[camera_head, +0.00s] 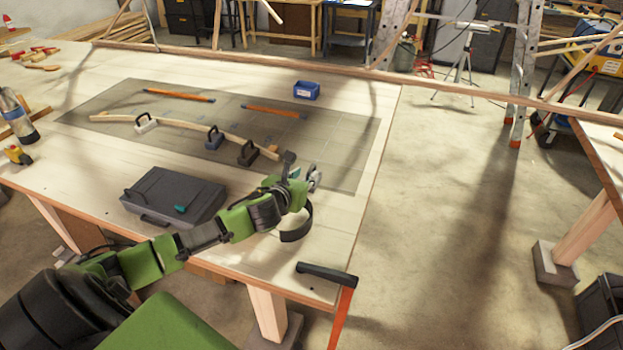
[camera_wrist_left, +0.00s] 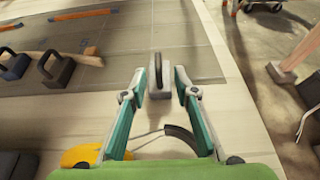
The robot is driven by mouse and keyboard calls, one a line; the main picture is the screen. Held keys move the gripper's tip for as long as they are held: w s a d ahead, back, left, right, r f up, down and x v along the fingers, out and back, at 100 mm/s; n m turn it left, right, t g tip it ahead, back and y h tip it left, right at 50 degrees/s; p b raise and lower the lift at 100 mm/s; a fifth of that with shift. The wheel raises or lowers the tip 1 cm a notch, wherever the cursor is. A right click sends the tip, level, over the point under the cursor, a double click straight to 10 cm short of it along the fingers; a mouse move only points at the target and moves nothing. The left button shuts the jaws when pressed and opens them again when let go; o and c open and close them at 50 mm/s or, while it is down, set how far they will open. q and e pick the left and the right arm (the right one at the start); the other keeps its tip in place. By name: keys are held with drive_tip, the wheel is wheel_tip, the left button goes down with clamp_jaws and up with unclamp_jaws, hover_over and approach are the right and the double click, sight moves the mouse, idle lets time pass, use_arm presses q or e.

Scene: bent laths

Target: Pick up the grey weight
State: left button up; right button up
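In the left wrist view a grey weight (camera_wrist_left: 159,94) with a dark upright handle stands on the worktable, between and just ahead of my left gripper's fingertips. In the head view its dark handle (camera_head: 289,157) shows beside my left gripper (camera_head: 301,174), and its body is mostly hidden. My left gripper is open, with a teal finger on each side of the weight (camera_wrist_left: 160,76). I cannot tell whether a finger touches it. My right gripper is not in view.
A bent lath (camera_head: 183,125) lies along a white weight (camera_head: 146,123), a blue weight (camera_head: 214,140) and a dark brown weight (camera_head: 247,155). A black case (camera_head: 172,197) lies at the front. A blue bin (camera_head: 306,91) stands behind. An orange clamp (camera_head: 342,310) is at the front edge.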

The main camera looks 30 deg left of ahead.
sight(310, 169)
use_arm(q)
drive_tip(key=shift+x, duration=1.15)
drive_tip(key=shift+w+a+f, duration=0.1)
drive_tip(key=shift+w+a, duration=0.05)
drive_tip(key=shift+w, duration=0.15)
drive_tip(key=p+x, duration=0.1)
drive_tip(key=x, duration=0.3)
drive_tip(key=shift+w+a+f, duration=0.1)
drive_tip(key=shift+w+a, duration=0.05)
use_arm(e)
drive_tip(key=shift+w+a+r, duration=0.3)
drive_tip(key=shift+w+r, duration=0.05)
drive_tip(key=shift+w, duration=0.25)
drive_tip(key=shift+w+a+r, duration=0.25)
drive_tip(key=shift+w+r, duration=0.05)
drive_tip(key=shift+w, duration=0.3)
use_arm(q)
clamp_jaws()
drive_tip(key=shift+w, duration=0.15)
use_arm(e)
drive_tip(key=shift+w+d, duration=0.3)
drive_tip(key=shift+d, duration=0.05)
